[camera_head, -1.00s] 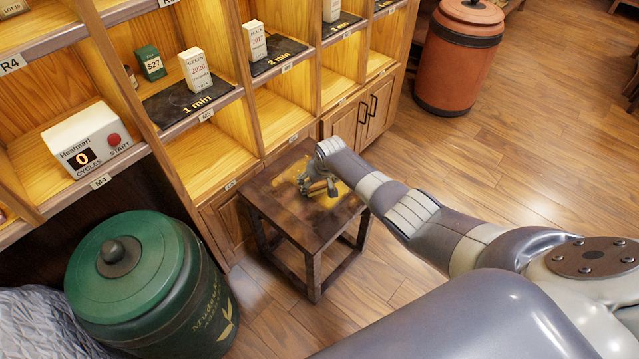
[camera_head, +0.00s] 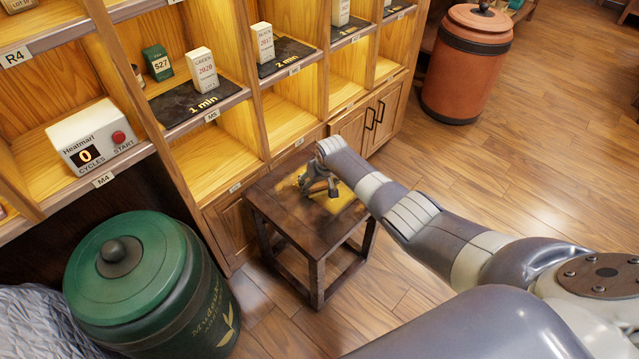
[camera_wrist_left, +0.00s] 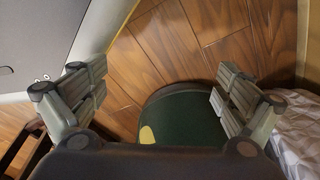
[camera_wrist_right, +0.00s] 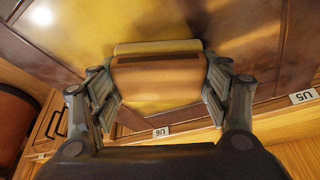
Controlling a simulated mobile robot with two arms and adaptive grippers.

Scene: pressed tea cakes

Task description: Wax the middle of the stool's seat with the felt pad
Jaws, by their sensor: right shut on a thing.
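The dark wooden stool (camera_head: 285,212) stands in front of the shelf unit. A yellow, glossy patch (camera_head: 346,197) covers part of its seat around the middle. My right gripper (camera_head: 318,190) is over the seat and shut on the felt pad's wooden block. In the right wrist view the pad (camera_wrist_right: 158,75) sits between both fingers, over the yellow area of the seat (camera_wrist_right: 75,30). Whether its underside touches the seat is hidden. My left gripper (camera_wrist_left: 160,92) is open and empty above the floor and a dark green rounded thing.
A green lidded canister (camera_head: 150,300) stands left of the stool. A shelf unit (camera_head: 210,150) with small boxes and a heater box (camera_head: 95,140) is behind. An orange lidded canister (camera_head: 465,65) stands at the back right. Wooden floor (camera_head: 540,150) is clear on the right.

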